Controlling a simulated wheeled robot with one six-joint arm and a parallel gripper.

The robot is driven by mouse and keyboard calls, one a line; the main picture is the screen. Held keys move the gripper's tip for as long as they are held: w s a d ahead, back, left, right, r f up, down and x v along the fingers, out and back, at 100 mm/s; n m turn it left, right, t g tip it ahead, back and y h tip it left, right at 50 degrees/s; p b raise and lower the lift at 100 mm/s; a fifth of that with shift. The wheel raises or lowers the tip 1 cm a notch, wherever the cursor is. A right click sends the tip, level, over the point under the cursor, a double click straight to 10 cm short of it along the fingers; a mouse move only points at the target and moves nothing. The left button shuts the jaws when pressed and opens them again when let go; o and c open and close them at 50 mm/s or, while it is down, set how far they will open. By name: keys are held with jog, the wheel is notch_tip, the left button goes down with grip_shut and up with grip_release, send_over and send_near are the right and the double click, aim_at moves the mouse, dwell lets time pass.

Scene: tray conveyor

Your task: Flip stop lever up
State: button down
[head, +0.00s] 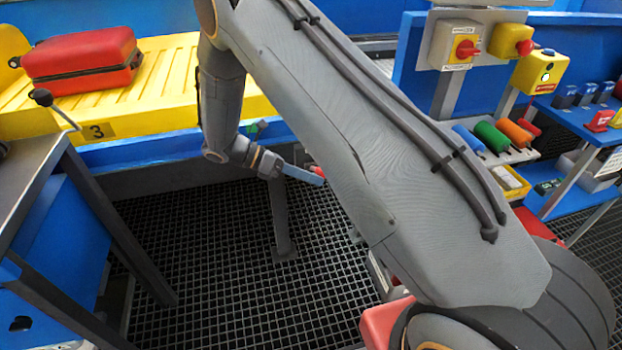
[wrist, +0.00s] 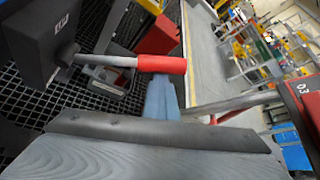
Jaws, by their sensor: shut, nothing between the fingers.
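A lever with a red grip (wrist: 162,64) and a grey rod lies almost level across the wrist view, running out from a dark box (wrist: 45,38) at upper left. My gripper (wrist: 162,92) is shut, its blue fingertips right at the red grip; I cannot tell whether they touch it. A second grey rod with a red end (wrist: 235,112) shows at right, beside a dark box marked 03. I cannot tell which is the stop lever. In the head view my gripper (head: 303,174) is below the conveyor edge, with a bit of red (head: 318,171) at its tip. My arm hides most of that area.
A red suitcase (head: 82,64) lies on a yellow tray (head: 155,112) marked 3, at upper left. A grey bench (head: 28,170) with a black-knobbed lever stands at left. Switch boxes (head: 458,45) and several coloured grips (head: 490,137) are at right. Dark grating floor (head: 215,265) lies below.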

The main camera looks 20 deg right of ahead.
jog(key=a+r+b, duration=0.1)
jog(key=a+b, duration=0.1)
jog(key=a, duration=0.7)
jog(key=shift+w, duration=0.3)
jog(key=s+d+r+m+t+y+p, duration=0.2)
jog(key=s+d+r+m+y+p, duration=0.2)
jog(key=s+r+m, duration=0.5)
jog(key=s+d+r+m+t+y+p, duration=0.1)
jog(key=s+d+r+m+y+p, duration=0.3)
jog(key=s+d+r+m+y, duration=0.3)
jog(key=shift+s+d+r+m+t+y, duration=0.15)
jog(key=shift+s+r+m+t+y, duration=0.55)
jog(key=shift+s+m, duration=2.6)
jog(key=shift+s+r+n+g, duration=0.2)
jog(key=shift+s+n+g, duration=0.1)
jog(key=shift+s+n, duration=0.2)
